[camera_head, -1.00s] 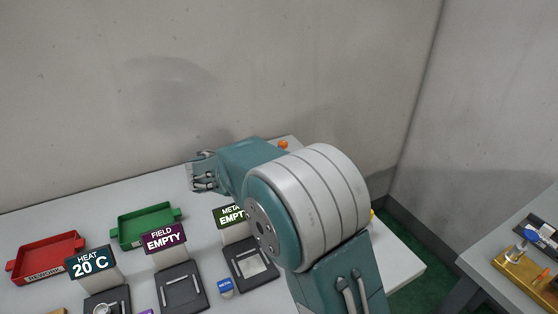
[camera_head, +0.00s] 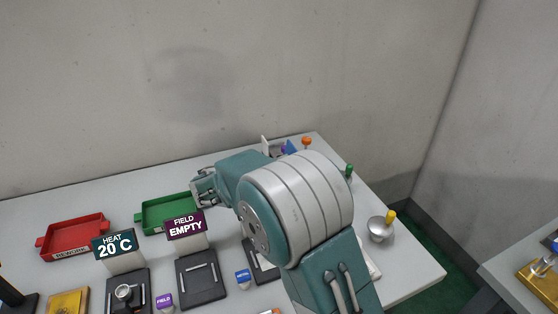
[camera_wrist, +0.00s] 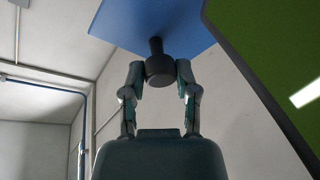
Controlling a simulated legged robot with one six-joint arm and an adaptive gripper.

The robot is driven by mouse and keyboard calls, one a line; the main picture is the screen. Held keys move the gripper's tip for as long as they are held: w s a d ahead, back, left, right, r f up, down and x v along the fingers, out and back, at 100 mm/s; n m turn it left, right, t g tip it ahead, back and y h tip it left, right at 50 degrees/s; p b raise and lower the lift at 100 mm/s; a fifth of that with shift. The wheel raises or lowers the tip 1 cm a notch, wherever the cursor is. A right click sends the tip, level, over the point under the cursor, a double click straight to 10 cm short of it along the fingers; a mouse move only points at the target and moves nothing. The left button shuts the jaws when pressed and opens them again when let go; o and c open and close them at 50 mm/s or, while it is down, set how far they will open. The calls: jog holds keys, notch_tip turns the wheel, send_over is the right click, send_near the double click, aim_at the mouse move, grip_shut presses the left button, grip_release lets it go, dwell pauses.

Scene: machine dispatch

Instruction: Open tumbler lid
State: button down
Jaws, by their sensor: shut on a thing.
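In the wrist view my gripper (camera_wrist: 160,78) has its two fingers on either side of a dark cylindrical knob (camera_wrist: 159,68). It is shut on this knob, whose thin stem reaches up to a flat blue panel (camera_wrist: 150,20). I cannot tell for sure whether this panel is the tumbler lid. In the head view my arm reaches over the back of the table, and the gripper's hold is not clear there. A small blue-purple piece (camera_head: 289,147) shows behind the arm. The tumbler's body is not clearly visible.
A red tray (camera_head: 72,238) and a green tray (camera_head: 152,219) stand at the back of the table (camera_head: 410,262). A metal bowl (camera_head: 378,230) with a yellow handle is at right. A green panel (camera_wrist: 270,60) is close in the wrist view.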

jog(key=shift+f, duration=0.35)
jog(key=shift+c, duration=1.8)
grip_release()
jog(key=shift+w, duration=0.1)
jog(key=shift+r, duration=0.1)
jog(key=v, duration=1.2)
jog(key=shift+a, duration=0.1)
